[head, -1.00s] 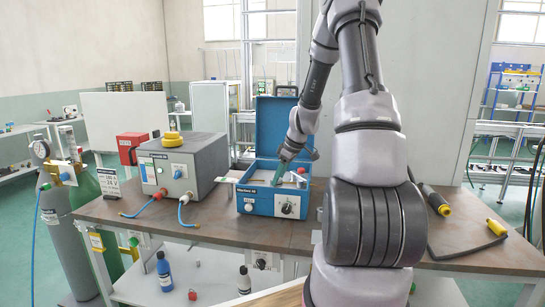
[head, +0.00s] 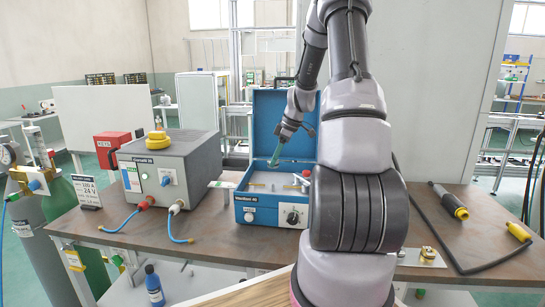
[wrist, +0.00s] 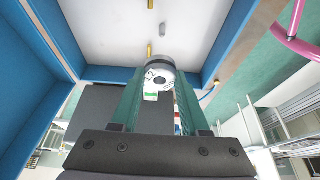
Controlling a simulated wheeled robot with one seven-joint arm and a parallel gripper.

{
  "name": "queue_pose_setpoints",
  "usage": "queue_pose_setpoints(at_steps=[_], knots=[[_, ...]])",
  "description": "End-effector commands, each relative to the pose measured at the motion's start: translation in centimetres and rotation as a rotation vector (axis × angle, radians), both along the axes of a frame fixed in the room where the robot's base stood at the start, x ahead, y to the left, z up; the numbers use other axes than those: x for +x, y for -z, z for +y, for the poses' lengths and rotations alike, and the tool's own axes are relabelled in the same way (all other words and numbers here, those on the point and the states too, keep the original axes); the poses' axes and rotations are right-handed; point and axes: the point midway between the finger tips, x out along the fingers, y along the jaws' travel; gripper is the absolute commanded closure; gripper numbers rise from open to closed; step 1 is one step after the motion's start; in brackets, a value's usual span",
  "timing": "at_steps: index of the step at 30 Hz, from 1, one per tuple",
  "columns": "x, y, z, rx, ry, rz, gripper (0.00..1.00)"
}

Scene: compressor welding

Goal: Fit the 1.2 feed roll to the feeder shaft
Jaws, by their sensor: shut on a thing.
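My gripper (head: 275,160) is above the open blue wire feeder (head: 248,214), with its teal fingers pointing down. In the wrist view the fingers are shut on a round silver feed roll (wrist: 159,73) with a dark hole in its face. A small dark marking on its face looks like 1.2, but it is partly unclear. The roll is apart from the pale feeder floor (wrist: 110,25). Two brass posts (wrist: 149,48) and a short grey pin (wrist: 162,30) show on that floor. I cannot tell for certain which is the feeder shaft.
The feeder's blue lid (head: 267,120) stands open behind my gripper. A grey power source (head: 180,165) with a yellow roll-like object (head: 157,140) on top stands to the left. A torch (head: 450,202) with its cable lies at the right. The bench front (head: 150,232) is mostly clear.

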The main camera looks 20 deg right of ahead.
Motion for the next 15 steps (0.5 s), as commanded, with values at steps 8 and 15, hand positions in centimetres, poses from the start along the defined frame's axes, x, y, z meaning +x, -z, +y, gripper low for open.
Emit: queue_pose_setpoints(at_steps=[8,15], knots=[[0.0,0.0,-0.1,0.002,0.002,-0.001,1.0],[-0.1,2.2,-0.1,0.004,0.002,0.001,1.0]])
